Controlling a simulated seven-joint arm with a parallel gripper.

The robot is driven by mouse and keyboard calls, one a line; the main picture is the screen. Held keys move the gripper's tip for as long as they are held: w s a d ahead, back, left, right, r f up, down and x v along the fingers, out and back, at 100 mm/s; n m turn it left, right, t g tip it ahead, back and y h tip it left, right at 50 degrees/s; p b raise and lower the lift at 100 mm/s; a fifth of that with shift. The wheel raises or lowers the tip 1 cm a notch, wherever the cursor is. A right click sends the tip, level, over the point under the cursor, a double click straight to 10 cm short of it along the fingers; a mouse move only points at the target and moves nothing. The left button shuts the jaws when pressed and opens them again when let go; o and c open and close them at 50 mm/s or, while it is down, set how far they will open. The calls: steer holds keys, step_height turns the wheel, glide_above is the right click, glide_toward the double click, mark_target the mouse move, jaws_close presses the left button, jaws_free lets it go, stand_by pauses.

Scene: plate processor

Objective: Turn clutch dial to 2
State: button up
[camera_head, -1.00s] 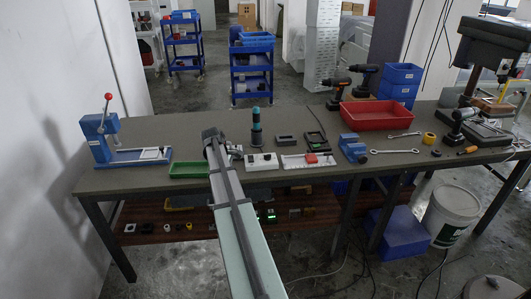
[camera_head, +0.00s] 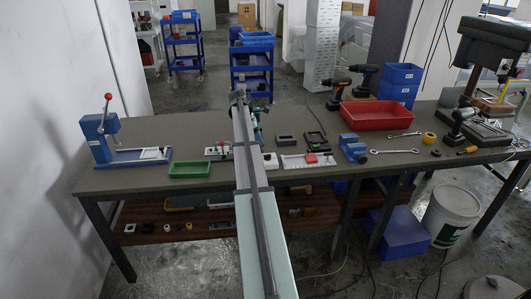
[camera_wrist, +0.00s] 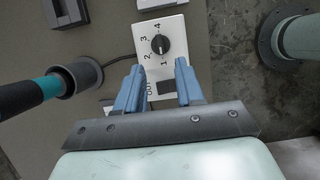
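The clutch dial (camera_wrist: 160,44) is a round black knob on a white box (camera_wrist: 172,28) in the wrist view. The numbers 1 to 4 run around its left side, from 4 at the top to 1 at the bottom. I cannot tell surely which number its mark points at. My gripper (camera_wrist: 158,70) is open and empty. Its two blue fingers appear below the dial in the picture, over the lower part of the box, and the knob is not between them. In the head view the white box (camera_head: 270,161) is partly behind my arm, and the gripper is hidden.
A teal-and-black tool (camera_wrist: 30,95) stands in a grey round holder (camera_wrist: 84,76), close left of my fingers. A cable runs from there to the box.

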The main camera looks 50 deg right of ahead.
mark_target(266, 155)
steer(key=x, duration=0.8)
steer(key=shift+f, duration=0.1)
steer(key=shift+c, duration=0.4)
jaws_close()
